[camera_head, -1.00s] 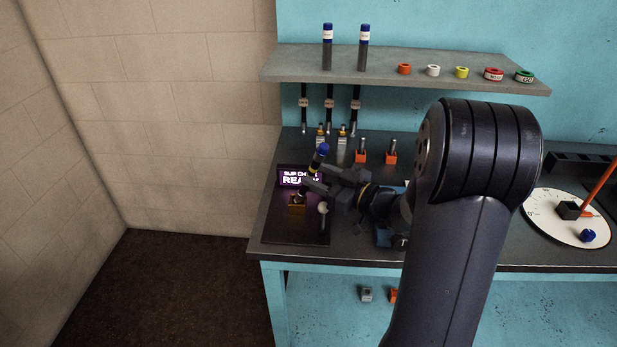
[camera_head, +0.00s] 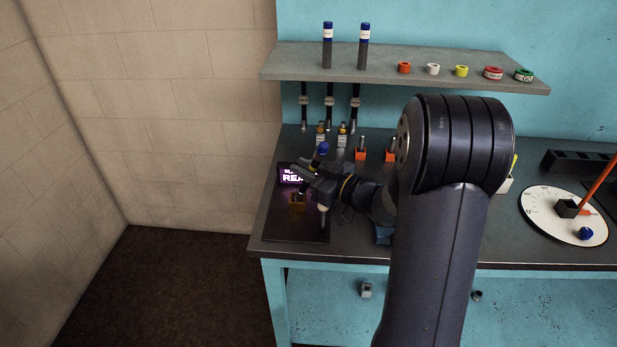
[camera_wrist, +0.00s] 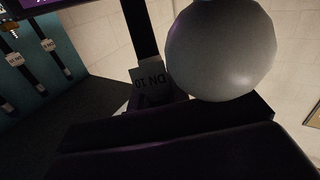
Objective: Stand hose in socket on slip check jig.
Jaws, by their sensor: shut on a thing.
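The slip check jig (camera_head: 290,232) is a dark plate at the left end of the bench, with a lit purple display (camera_head: 290,174). In the wrist view a pale ball (camera_wrist: 220,50) stands close beside a label reading "DN 10" (camera_wrist: 150,80).
Orange holders (camera_head: 361,153) stand at the bench's back. A white dial (camera_head: 545,220) lies at right.

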